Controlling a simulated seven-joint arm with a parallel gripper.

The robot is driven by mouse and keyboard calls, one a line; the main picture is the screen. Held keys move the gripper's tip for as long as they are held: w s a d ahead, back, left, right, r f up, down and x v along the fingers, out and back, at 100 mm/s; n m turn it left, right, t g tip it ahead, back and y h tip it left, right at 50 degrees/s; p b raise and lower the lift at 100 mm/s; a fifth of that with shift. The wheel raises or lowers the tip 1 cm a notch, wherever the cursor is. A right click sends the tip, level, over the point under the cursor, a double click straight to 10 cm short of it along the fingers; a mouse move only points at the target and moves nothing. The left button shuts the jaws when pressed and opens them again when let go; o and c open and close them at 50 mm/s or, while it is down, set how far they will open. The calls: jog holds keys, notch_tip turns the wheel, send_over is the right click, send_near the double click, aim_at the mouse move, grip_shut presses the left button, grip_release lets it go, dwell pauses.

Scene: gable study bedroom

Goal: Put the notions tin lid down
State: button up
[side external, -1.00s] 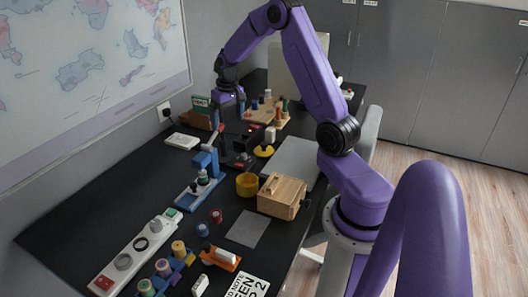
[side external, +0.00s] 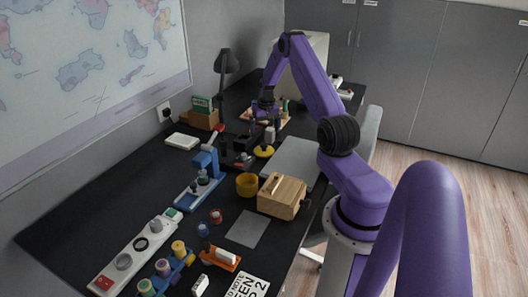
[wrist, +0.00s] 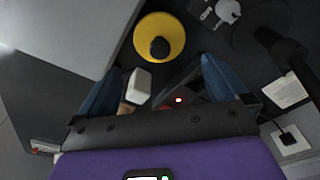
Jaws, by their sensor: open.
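A dark, low box with a raised dark panel (side external: 245,142), which may be the notions tin with its lid up, stands at mid-desk. My gripper hides part of it, and I cannot make out its hinge or exact lid angle. A yellow disc with a black knob (side external: 263,151) lies in front of it, also in the wrist view (wrist: 172,33). My gripper (side external: 263,117) is above and behind these things, apart from the disc. In the wrist view its blue fingers (wrist: 160,68) are spread, with nothing held between them. A dark part with a red spot (wrist: 178,100) shows between them.
A white-topped block (wrist: 139,86) stands close to the left finger. A yellow cup (side external: 247,185), a wooden box (side external: 282,196) and a blue stand (side external: 203,175) are nearer the camera. A black lamp (side external: 227,65) rises behind left. A grey mat (side external: 292,160) lies flat on the right.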

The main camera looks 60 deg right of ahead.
aim_at(264, 144)
jog(key=f, duration=0.6)
jog(key=d+f, duration=0.1)
jog(key=f, duration=0.2)
jog(key=shift+w+f, duration=0.3)
jog(key=shift+w, duration=0.1)
jog(key=c, duration=0.8)
jog(key=shift+o, duration=0.2)
jog(key=shift+r, duration=0.15)
